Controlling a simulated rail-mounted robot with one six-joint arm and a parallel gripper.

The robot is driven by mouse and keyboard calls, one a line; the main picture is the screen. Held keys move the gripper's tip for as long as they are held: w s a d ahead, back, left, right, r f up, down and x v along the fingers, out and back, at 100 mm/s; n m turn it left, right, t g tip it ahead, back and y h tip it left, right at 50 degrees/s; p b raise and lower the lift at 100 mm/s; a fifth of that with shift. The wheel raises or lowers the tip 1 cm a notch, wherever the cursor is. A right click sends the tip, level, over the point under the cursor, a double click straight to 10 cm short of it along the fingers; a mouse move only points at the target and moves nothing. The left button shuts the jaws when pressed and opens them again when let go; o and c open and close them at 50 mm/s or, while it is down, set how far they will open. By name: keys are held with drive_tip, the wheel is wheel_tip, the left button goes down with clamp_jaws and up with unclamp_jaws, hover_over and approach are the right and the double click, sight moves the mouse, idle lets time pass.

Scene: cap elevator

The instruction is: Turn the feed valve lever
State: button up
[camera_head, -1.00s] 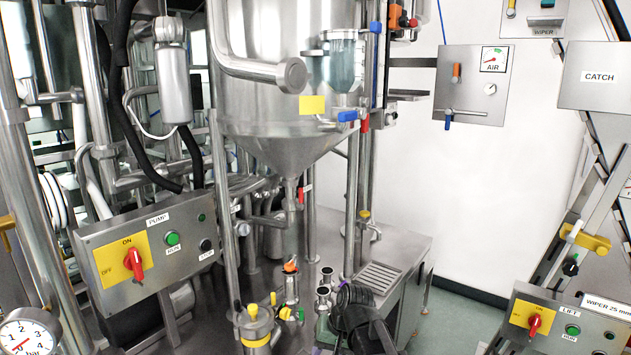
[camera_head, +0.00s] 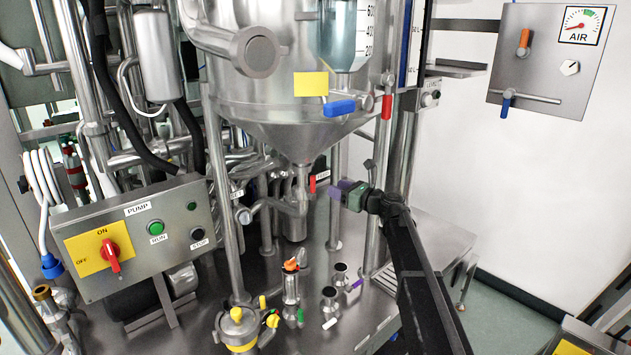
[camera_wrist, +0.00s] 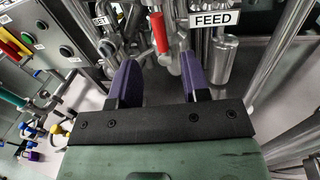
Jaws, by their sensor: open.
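The feed valve lever (camera_head: 312,184) is a small red handle on the pipework below the hopper's cone. In the wrist view the red lever (camera_wrist: 160,32) points along the picture, left of the FEED label (camera_wrist: 223,19). My gripper (camera_head: 335,187) is just to the right of the lever in the head view. In the wrist view its two purple fingers (camera_wrist: 157,64) are apart and empty. The lever's lower end shows in line with the gap between them, close ahead; whether it is between the fingertips in depth I cannot tell.
The steel hopper (camera_head: 270,80) is above, with a blue lever (camera_head: 339,108) and another red lever (camera_head: 386,106). The pump box (camera_head: 140,235) is at left. Pipes and a leg (camera_head: 222,200) crowd the valve. Small fittings (camera_head: 290,287) stand on the deck below.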

sight(313, 194)
drive_tip(key=x, duration=1)
drive_tip(key=shift+s, duration=0.1)
clamp_jaws()
